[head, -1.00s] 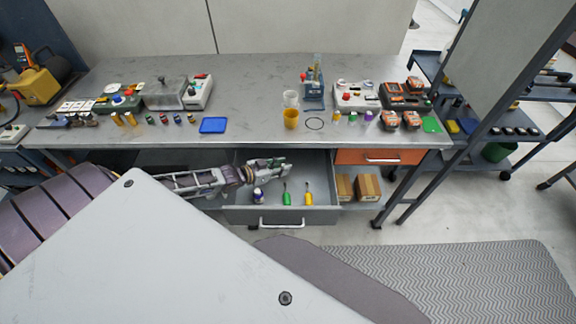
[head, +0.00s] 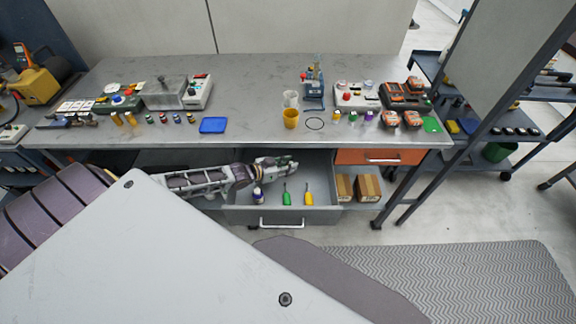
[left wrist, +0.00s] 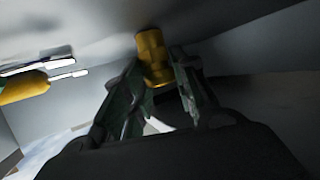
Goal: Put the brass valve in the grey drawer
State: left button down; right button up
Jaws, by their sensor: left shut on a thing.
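The grey drawer (head: 322,217) is pulled open under the workbench. My left gripper (head: 288,163) reaches over the back part of the drawer from the left in the head view. It is shut on the brass valve (left wrist: 153,57), a yellow ribbed cylinder at the fingertips (left wrist: 162,85) in the left wrist view. I cannot make out the valve in the head view. Whether it touches the drawer floor, I cannot tell. My right gripper is not in view.
The bench top (head: 250,100) overhangs the drawer's back. An orange drawer (head: 362,157) is shut at the right, above cardboard boxes (head: 368,187).

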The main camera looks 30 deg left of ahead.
pick_arm(q)
jog(key=shift+f, duration=0.15)
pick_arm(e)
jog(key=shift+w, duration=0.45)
pick_arm(q)
jog(key=c, duration=1.1)
grip_release()
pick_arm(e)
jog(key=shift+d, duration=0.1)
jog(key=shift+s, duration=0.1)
